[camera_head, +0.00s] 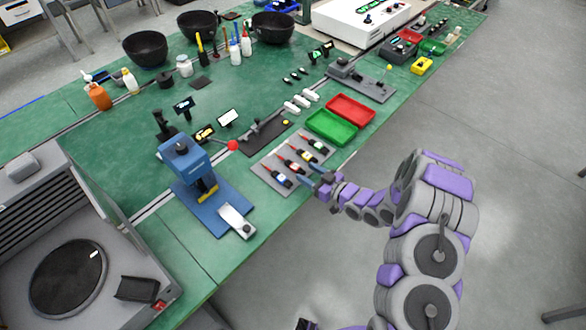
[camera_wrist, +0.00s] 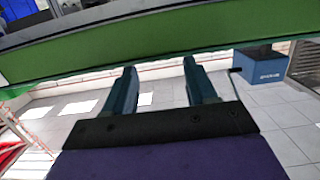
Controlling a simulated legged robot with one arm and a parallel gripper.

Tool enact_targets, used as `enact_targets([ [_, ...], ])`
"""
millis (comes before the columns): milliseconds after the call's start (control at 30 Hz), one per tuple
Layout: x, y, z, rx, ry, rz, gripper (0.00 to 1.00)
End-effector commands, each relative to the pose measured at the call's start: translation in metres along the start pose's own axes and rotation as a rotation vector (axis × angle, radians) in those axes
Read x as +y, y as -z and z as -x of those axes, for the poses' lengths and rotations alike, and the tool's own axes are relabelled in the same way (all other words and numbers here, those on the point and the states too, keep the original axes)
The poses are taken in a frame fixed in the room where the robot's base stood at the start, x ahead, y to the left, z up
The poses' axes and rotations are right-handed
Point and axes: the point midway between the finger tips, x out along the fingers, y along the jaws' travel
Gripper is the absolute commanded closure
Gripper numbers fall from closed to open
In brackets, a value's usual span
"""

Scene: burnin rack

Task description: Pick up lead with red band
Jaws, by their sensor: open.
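Several dark leads with red tips lie side by side on a grey mat (camera_head: 262,171) near the table's front edge. Their coloured bands are tiny. My gripper (camera_head: 312,183) is at the mat's front edge, beside the leads. In the wrist view my gripper (camera_wrist: 163,82) is open, with nothing between its fingers; no lead shows there.
A blue press (camera_head: 190,165) with a red-knobbed lever stands left of the mat. Green (camera_head: 332,128) and red (camera_head: 351,110) trays lie behind it to the right. The green table edge (camera_wrist: 150,40) crosses the wrist view. The floor to the right is clear.

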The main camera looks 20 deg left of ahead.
Motion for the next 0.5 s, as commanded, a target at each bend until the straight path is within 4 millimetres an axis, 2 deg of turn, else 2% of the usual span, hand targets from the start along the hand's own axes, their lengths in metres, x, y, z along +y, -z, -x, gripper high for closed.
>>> enact_targets([
  [100,0.000,-0.001,-0.013,0.000,0.003,0.001,0.44],
  [367,0.001,-0.001,-0.024,0.000,0.000,0.001,0.44],
  [500,-0.003,-0.003,-0.040,0.000,0.003,0.003,0.44],
])
